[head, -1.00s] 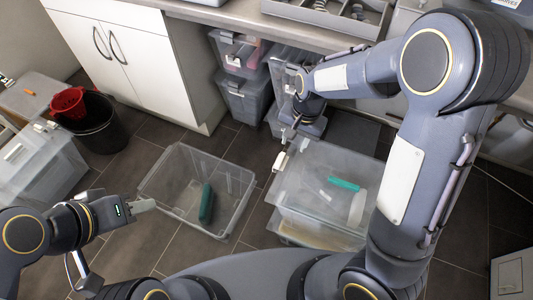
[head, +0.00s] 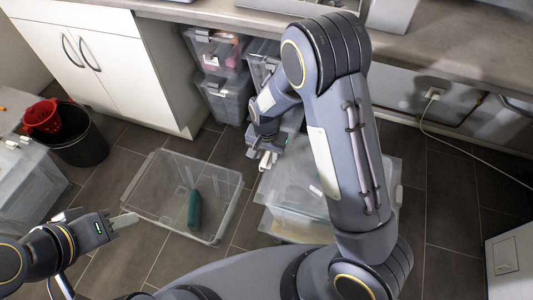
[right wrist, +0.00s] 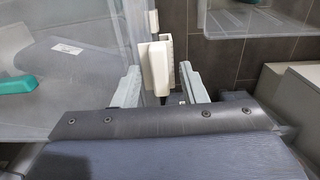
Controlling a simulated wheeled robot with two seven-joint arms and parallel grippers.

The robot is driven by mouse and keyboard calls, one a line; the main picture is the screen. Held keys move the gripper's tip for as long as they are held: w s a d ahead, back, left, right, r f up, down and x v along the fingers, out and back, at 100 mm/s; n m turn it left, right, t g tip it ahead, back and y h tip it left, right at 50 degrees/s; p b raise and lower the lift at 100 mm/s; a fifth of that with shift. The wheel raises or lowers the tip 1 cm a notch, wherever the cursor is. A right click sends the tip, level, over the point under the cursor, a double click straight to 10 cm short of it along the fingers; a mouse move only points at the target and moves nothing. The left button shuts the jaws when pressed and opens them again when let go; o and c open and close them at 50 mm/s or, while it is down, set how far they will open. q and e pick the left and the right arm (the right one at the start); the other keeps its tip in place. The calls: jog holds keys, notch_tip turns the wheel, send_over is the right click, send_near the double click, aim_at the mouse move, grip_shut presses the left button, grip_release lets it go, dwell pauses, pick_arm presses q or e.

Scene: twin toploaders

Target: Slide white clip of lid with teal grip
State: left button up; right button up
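The clear lidded bin (head: 283,190) stands on the floor at the middle right, partly hidden behind my right arm. A white clip (right wrist: 154,68) hangs at the lid's edge. My right gripper (right wrist: 158,78) is open, with one finger on each side of the clip; I cannot tell whether either touches it. In the head view this gripper (head: 266,160) is at the bin's left rear corner. My left gripper (head: 122,221) is far left; its finger gap is unclear.
An open clear bin (head: 150,205) with a teal object (head: 195,210) inside stands left of the lidded bin. A black bucket (head: 82,140) and red basket (head: 42,117) are farther left. Stacked bins (head: 222,95) stand under the counter (head: 215,15).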

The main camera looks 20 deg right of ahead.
grip_shut()
jog(key=shift+s+d, duration=0.6)
jog(key=shift+d, duration=0.3)
grip_release()
notch_tip(320, 180, up, 8)
jog(key=p, duration=0.2)
jog(key=shift+f, duration=0.1)
dwell(0.4)
